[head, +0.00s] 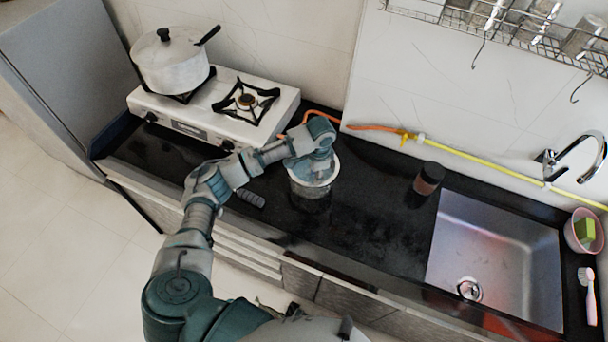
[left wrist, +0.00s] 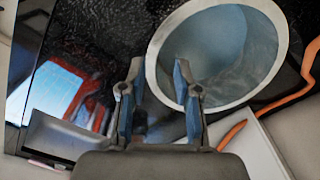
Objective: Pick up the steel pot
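The steel pot (head: 311,190) is an open round pot with a pale rim on the black counter, right of the stove. My left arm's wrist hangs above it and covers part of it in the head view. In the left wrist view the steel pot (left wrist: 222,50) shows its wide mouth and grey-blue inside. My left gripper (left wrist: 158,72) is open, its two fingers apart. The near left part of the rim lies between the fingertips in that picture, one finger over the mouth and one outside. I cannot tell whether they touch the rim. My right gripper is not in view.
A white lidded pot (head: 172,62) stands on the left burner of the white stove (head: 215,112). A dark jar (head: 429,178) stands near the sink (head: 495,255). An orange and yellow hose (head: 470,154) runs along the wall.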

